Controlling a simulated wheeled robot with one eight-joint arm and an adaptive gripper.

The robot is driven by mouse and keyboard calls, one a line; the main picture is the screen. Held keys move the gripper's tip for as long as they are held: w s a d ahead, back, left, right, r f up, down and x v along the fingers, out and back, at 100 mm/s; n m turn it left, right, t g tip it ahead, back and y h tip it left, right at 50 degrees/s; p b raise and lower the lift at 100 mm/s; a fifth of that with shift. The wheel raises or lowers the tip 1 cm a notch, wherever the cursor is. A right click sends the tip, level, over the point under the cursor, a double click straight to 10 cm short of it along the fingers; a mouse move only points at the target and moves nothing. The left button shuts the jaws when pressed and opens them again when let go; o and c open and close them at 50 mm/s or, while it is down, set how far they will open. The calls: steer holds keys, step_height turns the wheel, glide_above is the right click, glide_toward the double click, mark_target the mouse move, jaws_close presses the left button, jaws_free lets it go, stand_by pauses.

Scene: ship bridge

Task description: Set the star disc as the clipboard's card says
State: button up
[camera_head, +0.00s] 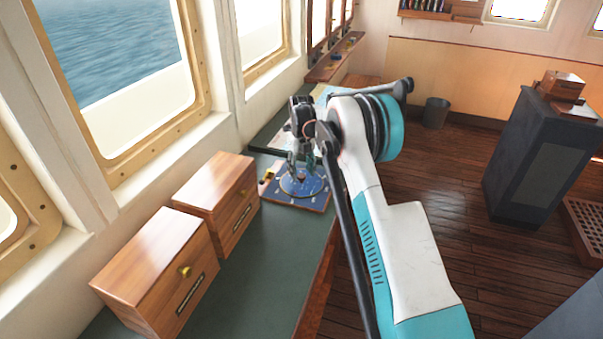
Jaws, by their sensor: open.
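The star disc (303,187) is a round blue disc on a square blue board (315,203) that lies on the green counter beneath the windows. A small brass piece (267,176) is at the board's left side. My gripper (301,178) is open and points down over the disc. Its fingertips are close above the disc or touching it; I cannot tell which. My gripper and arm hide part of the disc and the board's far side. The disc's markings are too small to read. I cannot make out a clipboard or its card; my arm blocks some of the counter behind.
Two wooden drawer boxes, one nearer (150,262) and one farther (212,195), stand on the green counter (262,262) left of the board. A pale chart (325,93) lies farther along the counter. A dark cabinet (540,150) stands on the wooden floor at right.

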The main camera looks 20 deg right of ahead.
mark_target(301, 176)
step_height(301, 176, up, 10)
steer(key=shift+r, duration=0.25)
stand_by(0.4)
steer(key=s+a+r+n+t+b, duration=0.2)
steer(key=s+a+r+n, duration=0.1)
steer(key=s+r+n, duration=0.6)
steer(key=s+a+r+n+t+b, duration=0.15)
steer(key=s+a+r+n, duration=0.25)
steer(key=s+r+n, duration=0.55)
steer(key=s+a+f+n+t+b, duration=0.1)
steer(key=s+f+n, duration=0.3)
steer(key=s, duration=0.5)
steer(key=s+a+f+n+t+b, duration=0.1)
steer(key=s+f+n, duration=0.4)
steer(key=s, duration=0.5)
steer(key=s+a+f+n+t+b, duration=0.1)
steer(key=s+a+f+n+b, duration=0.1)
steer(key=s+f+n, duration=0.3)
steer(key=s+n, duration=0.2)
steer(key=s, duration=0.2)
steer(key=shift+s+t, duration=0.35)
